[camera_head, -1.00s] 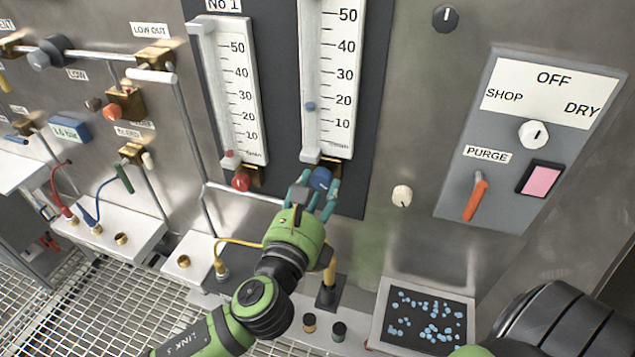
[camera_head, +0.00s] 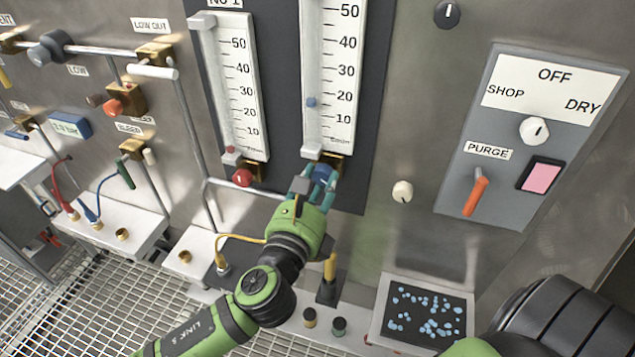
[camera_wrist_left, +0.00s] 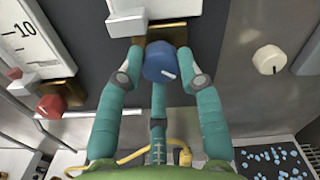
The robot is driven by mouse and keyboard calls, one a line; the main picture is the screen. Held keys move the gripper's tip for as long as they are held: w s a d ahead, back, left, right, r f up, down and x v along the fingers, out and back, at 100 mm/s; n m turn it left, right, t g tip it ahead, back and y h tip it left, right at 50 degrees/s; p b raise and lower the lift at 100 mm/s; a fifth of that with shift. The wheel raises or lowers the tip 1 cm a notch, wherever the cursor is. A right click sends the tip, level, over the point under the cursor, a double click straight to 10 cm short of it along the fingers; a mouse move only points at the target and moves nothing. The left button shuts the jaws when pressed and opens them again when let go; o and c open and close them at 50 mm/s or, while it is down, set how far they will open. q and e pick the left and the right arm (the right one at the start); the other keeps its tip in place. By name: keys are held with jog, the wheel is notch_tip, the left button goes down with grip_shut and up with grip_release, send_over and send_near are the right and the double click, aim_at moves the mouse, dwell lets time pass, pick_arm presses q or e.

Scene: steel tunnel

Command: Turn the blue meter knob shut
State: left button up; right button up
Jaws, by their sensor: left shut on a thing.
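The blue meter knob (camera_head: 323,174) sits at the foot of the right-hand meter (camera_head: 329,90), on a brass block. My left gripper (camera_head: 315,182) is shut on the knob. In the left wrist view, the blue knob (camera_wrist_left: 165,64) shows between the teal fingers of my gripper (camera_wrist_left: 160,72), with a white mark on its face pointing to the lower right. The blue float (camera_head: 311,102) in the meter stands just below the 20 mark. My right gripper is not in view.
A red knob (camera_head: 242,178) sits under the left-hand meter, close to my left gripper. A cream knob (camera_head: 402,191) is on the panel to the right. A yellow hose (camera_head: 240,238) runs below my left gripper, and a tray with blue bits (camera_head: 378,325) lies lower right.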

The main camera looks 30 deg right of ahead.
pick_arm(q)
jog(key=shift+s+f+n, duration=0.1)
jog(key=shift+f+n, duration=0.15)
jog(key=shift+n, duration=0.05)
jog(key=shift+n, duration=3.1)
jog(key=shift+f, duration=0.1)
jog(key=o, duration=0.9)
jog(key=shift+c, duration=0.2)
jog(key=shift+d, duration=0.1)
jog(key=shift+r, duration=0.2)
